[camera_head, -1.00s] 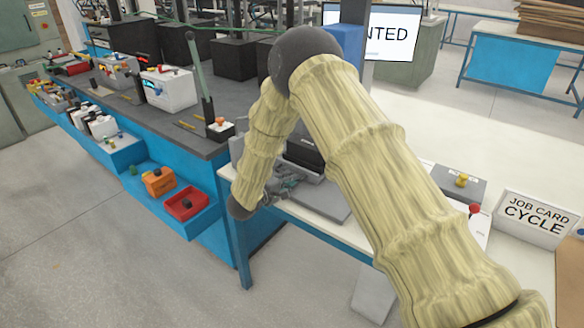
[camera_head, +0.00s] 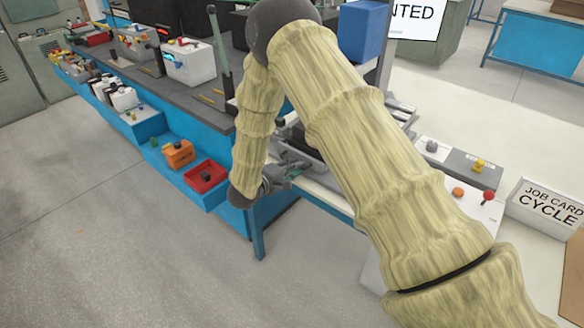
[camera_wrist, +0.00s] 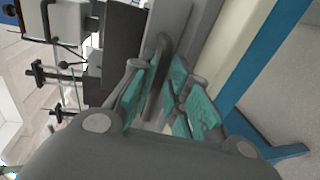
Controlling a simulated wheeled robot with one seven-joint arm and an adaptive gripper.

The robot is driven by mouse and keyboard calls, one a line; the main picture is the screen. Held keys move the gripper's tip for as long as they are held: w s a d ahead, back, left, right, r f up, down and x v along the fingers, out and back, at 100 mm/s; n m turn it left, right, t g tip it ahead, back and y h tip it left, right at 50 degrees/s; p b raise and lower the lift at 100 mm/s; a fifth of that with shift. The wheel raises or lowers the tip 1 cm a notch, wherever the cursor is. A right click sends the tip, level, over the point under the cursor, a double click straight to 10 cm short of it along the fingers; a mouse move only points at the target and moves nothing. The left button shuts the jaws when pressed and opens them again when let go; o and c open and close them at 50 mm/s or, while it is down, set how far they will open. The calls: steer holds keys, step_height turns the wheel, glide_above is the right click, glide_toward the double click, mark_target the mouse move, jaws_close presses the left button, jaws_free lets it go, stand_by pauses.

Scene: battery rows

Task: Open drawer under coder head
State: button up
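The coder's grey drawer tray (camera_head: 308,158) shows in the head view at the near edge of the bench, partly hidden by my arm. My gripper (camera_head: 283,177) is low in front of it. In the wrist view, a dark bar-like handle (camera_wrist: 162,62) runs between the teal-padded fingers of my gripper (camera_wrist: 160,88). The fingers stand apart on either side of the bar, and I see a gap. Contact with the bar is not clear. My arm hides most of the coder head, and I cannot tell how far the drawer is out.
A blue bench (camera_head: 222,138) with batteries stands left, with a red bin (camera_head: 206,177) on its low shelf. A job card sign (camera_head: 545,208) and a red-knobbed control panel (camera_head: 480,212) are on the right. The floor in front is clear.

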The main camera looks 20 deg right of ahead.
steer(key=shift+a, duration=0.2)
steer(key=v, duration=1.1)
steer(key=shift+s+a, duration=0.2)
steer(key=shift+a, duration=0.15)
